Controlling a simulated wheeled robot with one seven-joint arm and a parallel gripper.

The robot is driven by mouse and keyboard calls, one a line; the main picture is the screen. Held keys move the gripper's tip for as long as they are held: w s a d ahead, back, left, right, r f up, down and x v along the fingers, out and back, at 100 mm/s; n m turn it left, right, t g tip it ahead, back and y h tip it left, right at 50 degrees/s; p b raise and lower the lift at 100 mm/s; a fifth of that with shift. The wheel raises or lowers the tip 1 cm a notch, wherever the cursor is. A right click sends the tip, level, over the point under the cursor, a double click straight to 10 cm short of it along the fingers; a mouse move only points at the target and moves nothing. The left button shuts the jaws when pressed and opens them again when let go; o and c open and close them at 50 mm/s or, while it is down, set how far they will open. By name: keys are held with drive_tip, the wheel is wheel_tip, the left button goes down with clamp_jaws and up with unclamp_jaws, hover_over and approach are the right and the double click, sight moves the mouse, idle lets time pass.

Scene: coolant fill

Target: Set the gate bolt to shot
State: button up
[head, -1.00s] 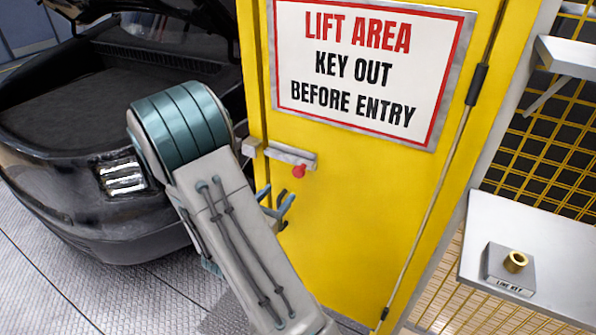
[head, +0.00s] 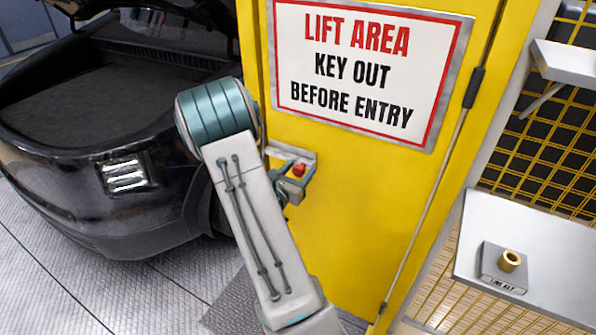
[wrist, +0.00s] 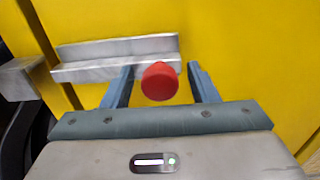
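The gate bolt is a silver housing (wrist: 115,57) with a red knob (wrist: 160,82) near its right end, on the yellow gate (head: 370,200). The red knob also shows in the head view (head: 299,169). In the wrist view, a grey keeper block (wrist: 18,80) sits left of the housing across a narrow gap, and I see no bar crossing it. My gripper (wrist: 160,68) is open, with one finger on each side of the knob and visible space at both sides. In the head view, my arm hides the keeper and part of the housing.
A sign (head: 368,70) is fixed to the gate above the bolt. A black car (head: 90,160) with an open lid stands at left. At right, a grey shelf (head: 540,235) holds a small block with a brass cylinder (head: 510,261), labelled "LINE KEY".

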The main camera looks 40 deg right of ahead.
sight(287, 159)
clamp_jaws()
drive_tip(key=w, duration=0.1)
drive_tip(key=w+a+b, duration=0.1)
drive_tip(key=w, duration=0.1)
drive_tip(key=w+a, duration=0.1)
drive_tip(key=w, duration=0.1)
drive_tip(key=shift+a, duration=0.1)
drive_tip(key=shift+o, duration=0.5)
unclamp_jaws()
drive_tip(key=shift+w, duration=0.15)
drive_tip(key=b+v, duration=0.2)
drive_tip(key=v, duration=1.2)
drive_tip(key=shift+b, duration=0.4)
